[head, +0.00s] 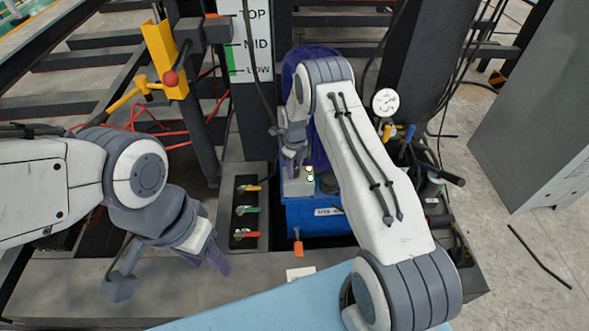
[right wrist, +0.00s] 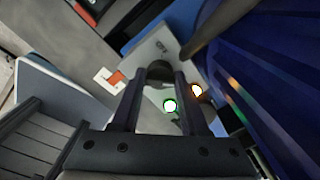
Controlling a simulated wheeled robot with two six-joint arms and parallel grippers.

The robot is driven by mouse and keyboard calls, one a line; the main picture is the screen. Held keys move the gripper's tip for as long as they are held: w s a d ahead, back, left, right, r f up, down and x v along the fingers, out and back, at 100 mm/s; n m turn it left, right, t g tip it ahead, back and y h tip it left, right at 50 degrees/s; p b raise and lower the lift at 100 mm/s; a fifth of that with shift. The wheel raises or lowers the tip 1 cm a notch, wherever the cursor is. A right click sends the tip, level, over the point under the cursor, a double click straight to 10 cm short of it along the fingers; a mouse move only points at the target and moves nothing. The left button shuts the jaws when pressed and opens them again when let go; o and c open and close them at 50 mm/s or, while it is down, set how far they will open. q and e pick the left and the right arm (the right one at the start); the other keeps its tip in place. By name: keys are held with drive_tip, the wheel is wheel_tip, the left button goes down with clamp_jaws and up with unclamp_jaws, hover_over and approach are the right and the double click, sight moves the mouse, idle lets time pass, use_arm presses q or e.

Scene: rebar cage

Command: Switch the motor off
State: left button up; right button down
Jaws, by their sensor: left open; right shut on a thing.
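The blue motor (head: 318,65) stands upright behind my right forearm, partly hidden; its ribbed side fills the upper right of the right wrist view (right wrist: 265,60). A pale control box (head: 299,188) sits beside it, with a lit green lamp (head: 310,176). In the right wrist view the green lamp (right wrist: 170,106) and an orange lamp (right wrist: 197,91) both glow. My right gripper (head: 294,165) is shut on a dark knob (right wrist: 158,73) on the box face. The knob's exact angle is unclear. My left gripper (head: 169,275) is open and empty, low at the left.
Several valves with coloured handles (head: 245,210) sit left of the blue tank (head: 322,222). A yellow bracket with a red ball knob (head: 171,78) stands at upper left. A gauge (head: 385,102) and hoses are right of my forearm. A grey cabinet (head: 540,110) stands far right.

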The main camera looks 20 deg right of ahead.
drive_tip(key=n+b, duration=0.1)
drive_tip(key=n, duration=0.2)
drive_tip(key=shift+n, duration=0.4)
drive_tip(key=n+b, duration=0.1)
drive_tip(key=n, duration=0.3)
drive_tip(key=shift+n, duration=0.3)
drive_tip(key=n, duration=0.4)
drive_tip(key=n+b, duration=0.1)
drive_tip(key=n, duration=0.4)
drive_tip(key=shift+n, duration=0.3)
drive_tip(key=shift+w+r, duration=0.1)
drive_tip(key=shift+c, duration=2.1)
unclamp_jaws()
